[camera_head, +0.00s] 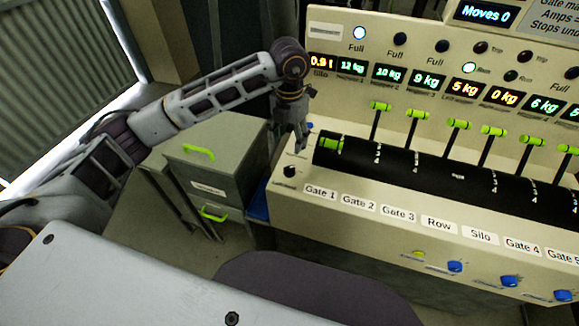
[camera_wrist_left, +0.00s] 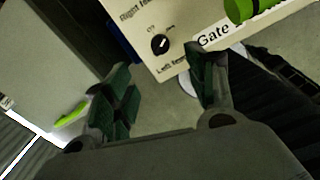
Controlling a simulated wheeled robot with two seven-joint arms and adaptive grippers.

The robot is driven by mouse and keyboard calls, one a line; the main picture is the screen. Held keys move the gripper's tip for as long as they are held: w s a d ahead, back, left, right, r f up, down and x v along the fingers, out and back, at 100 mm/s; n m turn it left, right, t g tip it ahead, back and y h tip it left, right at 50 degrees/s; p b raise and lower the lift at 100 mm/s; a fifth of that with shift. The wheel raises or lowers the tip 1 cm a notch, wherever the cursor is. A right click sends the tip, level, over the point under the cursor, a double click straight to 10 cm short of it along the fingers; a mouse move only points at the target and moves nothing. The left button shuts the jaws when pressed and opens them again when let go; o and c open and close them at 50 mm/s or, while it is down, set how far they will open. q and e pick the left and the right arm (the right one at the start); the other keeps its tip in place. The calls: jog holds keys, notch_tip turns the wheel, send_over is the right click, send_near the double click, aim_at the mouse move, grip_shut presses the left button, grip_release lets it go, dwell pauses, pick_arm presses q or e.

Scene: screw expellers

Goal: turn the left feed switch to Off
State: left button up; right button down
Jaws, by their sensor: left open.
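The left feed switch is a small black rotary knob (camera_head: 290,171) on the cream panel's left end, with a label below it. In the left wrist view the knob (camera_wrist_left: 160,44) shows a white pointer mark leaning to the upper right; small lettering, apparently "Off", sits at its upper left. "Left feed" is printed below it, and part of a "Right feed" label above. My left gripper (camera_head: 300,142) hangs just above and behind the knob in the head view, fingers pointing down. It is open and empty in the left wrist view (camera_wrist_left: 158,62), apart from the knob.
Gate levers with green handles (camera_head: 381,106) rise from the black curved cover right of my gripper. A grey cabinet (camera_head: 215,165) with green handles stands left of the panel. Gate labels (camera_head: 321,191) and blue knobs (camera_head: 455,267) line the front.

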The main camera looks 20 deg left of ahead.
aim_at(289, 167)
pick_arm(q)
jog(key=shift+f+p, duration=0.95)
jog(key=shift+f, duration=5.75)
jog(key=shift+c, duration=0.5)
jog(key=c, duration=1)
